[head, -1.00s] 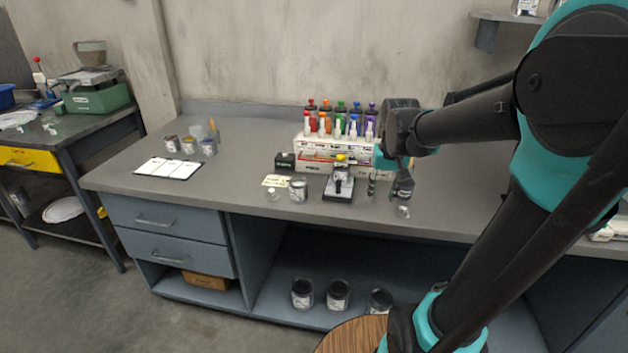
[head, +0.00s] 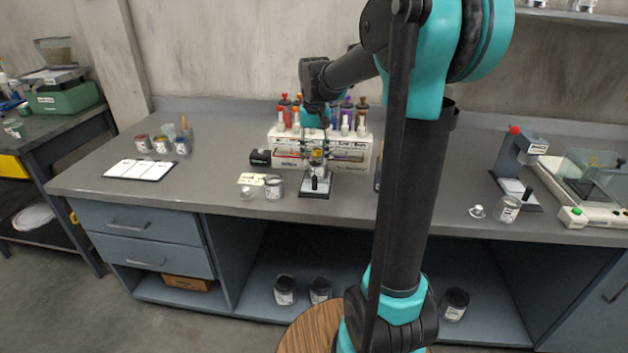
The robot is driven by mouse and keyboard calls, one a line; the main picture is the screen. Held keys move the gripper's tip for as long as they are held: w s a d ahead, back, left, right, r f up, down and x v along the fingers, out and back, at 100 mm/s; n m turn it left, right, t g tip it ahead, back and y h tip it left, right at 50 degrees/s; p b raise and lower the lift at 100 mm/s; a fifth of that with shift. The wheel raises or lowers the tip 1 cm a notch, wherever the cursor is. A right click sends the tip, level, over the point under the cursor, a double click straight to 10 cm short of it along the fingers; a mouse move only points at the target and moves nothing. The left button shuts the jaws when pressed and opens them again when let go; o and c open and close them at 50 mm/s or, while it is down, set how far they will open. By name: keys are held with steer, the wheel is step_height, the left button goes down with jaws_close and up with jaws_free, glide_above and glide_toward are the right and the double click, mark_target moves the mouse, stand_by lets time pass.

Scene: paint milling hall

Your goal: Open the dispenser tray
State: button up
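The dispenser (head: 350,143) is a white box against the back of the bench, with colored bottles standing along its top. A small yellow piece (head: 317,153) shows at the middle of its front, partly behind my gripper. A low pale plate (head: 307,189) with a black upright part stands on the bench just in front; I cannot tell if it belongs to the dispenser. My gripper (head: 318,143) hangs pointing down before the dispenser's front middle. Its fingers are small and blend with the front, so opening and contact are unclear. I cannot make out the tray's edges.
A white sheet (head: 140,169) and paint cans (head: 162,144) lie farther left. A red-topped stand (head: 518,160) and a balance (head: 580,190) are right.

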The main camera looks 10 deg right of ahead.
mark_target(314, 176)
step_height(314, 176, down, 9)
steer(key=shift+r, duration=0.1)
stand_by(0.4)
jaws_close()
